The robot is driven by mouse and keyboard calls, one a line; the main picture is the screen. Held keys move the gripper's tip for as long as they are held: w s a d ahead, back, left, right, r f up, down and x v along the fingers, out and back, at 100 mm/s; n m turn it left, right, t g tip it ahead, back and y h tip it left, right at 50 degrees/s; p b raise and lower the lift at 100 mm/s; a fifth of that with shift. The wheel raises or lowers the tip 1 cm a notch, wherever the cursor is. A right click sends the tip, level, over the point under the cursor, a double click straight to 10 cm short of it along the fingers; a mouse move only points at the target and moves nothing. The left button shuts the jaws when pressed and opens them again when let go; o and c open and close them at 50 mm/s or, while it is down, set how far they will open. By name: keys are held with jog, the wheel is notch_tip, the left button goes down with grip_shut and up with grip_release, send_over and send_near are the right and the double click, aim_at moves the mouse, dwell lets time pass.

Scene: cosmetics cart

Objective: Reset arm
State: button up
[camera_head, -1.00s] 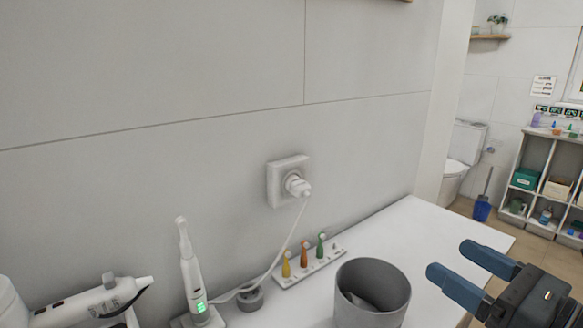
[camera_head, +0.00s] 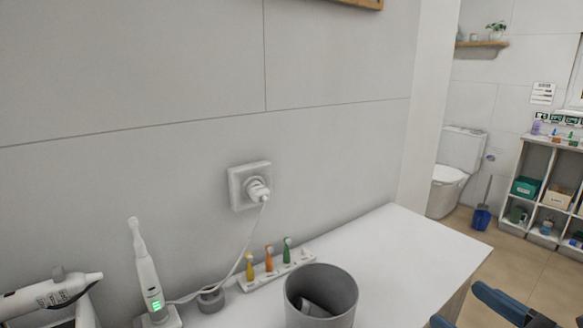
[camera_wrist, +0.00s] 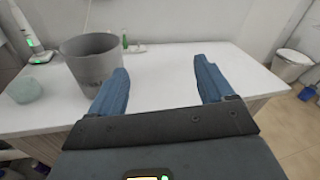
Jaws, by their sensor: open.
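My gripper (camera_wrist: 160,84) is open in the wrist view. Its two blue fingers are apart with nothing between them but the bare white counter behind. In the head view my gripper (camera_head: 470,312) shows only partly at the lower right corner, in front of the counter's right end. It touches nothing that I can see. The grey cup (camera_head: 322,298) stands on the counter to its left, with something inside. The cup (camera_wrist: 92,60) also shows to the left of the fingers in the wrist view.
The white counter (camera_head: 390,245) is clear to the cup's right. An electric toothbrush (camera_head: 148,272) stands left, its cord running to a wall socket (camera_head: 250,187). A small toothbrush-head rack (camera_head: 277,269) lies behind the cup. A toilet (camera_head: 455,170) and shelves (camera_head: 545,195) stand beyond.

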jog(key=s+f+n+g+h, duration=0.1)
jog(key=s+f+n+h, duration=0.2)
jog(key=s+f+n, duration=0.4)
jog(key=s+f+n+h, duration=0.4)
jog(key=s+f, duration=0.1)
jog(key=s, duration=0.5)
jog(key=s+a+r+n, duration=0.1)
jog(key=s+r+n, duration=0.1)
jog(key=s+n, duration=0.6)
jog(key=s+a+r+n, duration=0.1)
jog(key=s+a+n, duration=0.1)
jog(key=s+n, duration=0.6)
jog(key=shift+s+r+n, duration=0.15)
jog(key=shift+r+n, duration=0.25)
jog(key=shift+n, duration=0.5)
jog(key=shift+d, duration=0.1)
jog(key=o, duration=0.3)
